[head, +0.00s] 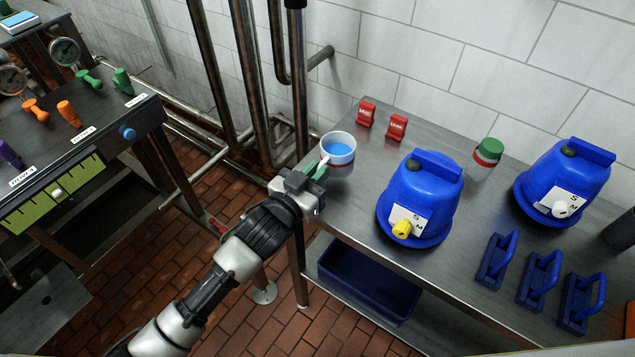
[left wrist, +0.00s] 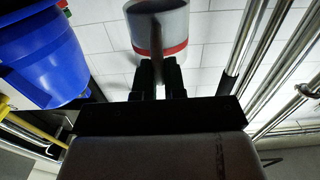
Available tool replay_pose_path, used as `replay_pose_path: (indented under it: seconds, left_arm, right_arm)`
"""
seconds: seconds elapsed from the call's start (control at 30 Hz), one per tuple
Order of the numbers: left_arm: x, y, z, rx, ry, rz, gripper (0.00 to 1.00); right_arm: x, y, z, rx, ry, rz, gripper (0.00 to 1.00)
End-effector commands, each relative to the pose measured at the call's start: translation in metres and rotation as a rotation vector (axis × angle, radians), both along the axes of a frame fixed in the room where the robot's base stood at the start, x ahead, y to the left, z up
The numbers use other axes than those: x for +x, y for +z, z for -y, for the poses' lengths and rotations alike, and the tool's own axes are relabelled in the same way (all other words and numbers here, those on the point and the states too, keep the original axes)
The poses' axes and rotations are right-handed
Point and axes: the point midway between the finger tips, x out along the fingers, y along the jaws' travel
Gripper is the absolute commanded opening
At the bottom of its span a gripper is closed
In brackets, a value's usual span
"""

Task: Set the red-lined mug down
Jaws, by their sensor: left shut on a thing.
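The mug (head: 338,150) is white with a red band low on its side and a blue inside. In the head view it is upright at the left end of the steel table (head: 345,205). I cannot tell whether its base touches the top. My left gripper (head: 316,171) reaches in from the lower left and is shut on the mug's near side, seemingly at the handle. In the left wrist view the mug (left wrist: 160,28) and its red band are just beyond my left gripper's fingers (left wrist: 160,78). My right gripper is not in view.
Two red signs (head: 366,114) (head: 397,127) stand behind the mug. A blue machine with a yellow knob (head: 425,195) is to its right, then a green-topped can (head: 488,152) and a second blue machine (head: 565,182). Blue handled blocks (head: 540,280) line the front. Pipes (head: 247,80) rise at left.

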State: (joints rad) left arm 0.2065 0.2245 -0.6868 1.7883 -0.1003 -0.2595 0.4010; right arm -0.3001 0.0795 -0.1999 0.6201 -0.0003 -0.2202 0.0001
Motion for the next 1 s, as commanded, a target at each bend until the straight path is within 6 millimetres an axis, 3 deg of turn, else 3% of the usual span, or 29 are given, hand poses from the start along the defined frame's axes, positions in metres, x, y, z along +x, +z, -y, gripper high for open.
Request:
replay_pose_path:
  seconds: [0.23, 0.67, 0.7, 0.83, 1.0]
  left_arm:
    - [-0.001, -0.034, 0.001, -0.001, 0.001, -0.004, 0.0]
    - [-0.001, -0.041, 0.0, 0.0, 0.0, -0.001, 0.0]
    - [-0.001, -0.04, 0.0, 0.0, 0.0, -0.001, 0.15]
    - [-0.001, -0.04, 0.0, 0.0, 0.0, -0.002, 0.35]
    - [-0.001, -0.04, 0.0, 0.0, 0.0, -0.002, 0.36]
  right_arm:
    - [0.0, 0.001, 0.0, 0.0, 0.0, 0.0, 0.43]
    - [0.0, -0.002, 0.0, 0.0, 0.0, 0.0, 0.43]
    - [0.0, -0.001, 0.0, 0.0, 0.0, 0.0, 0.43]
    - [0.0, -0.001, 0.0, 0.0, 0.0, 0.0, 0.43]
    - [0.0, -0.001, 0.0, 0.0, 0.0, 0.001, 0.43]
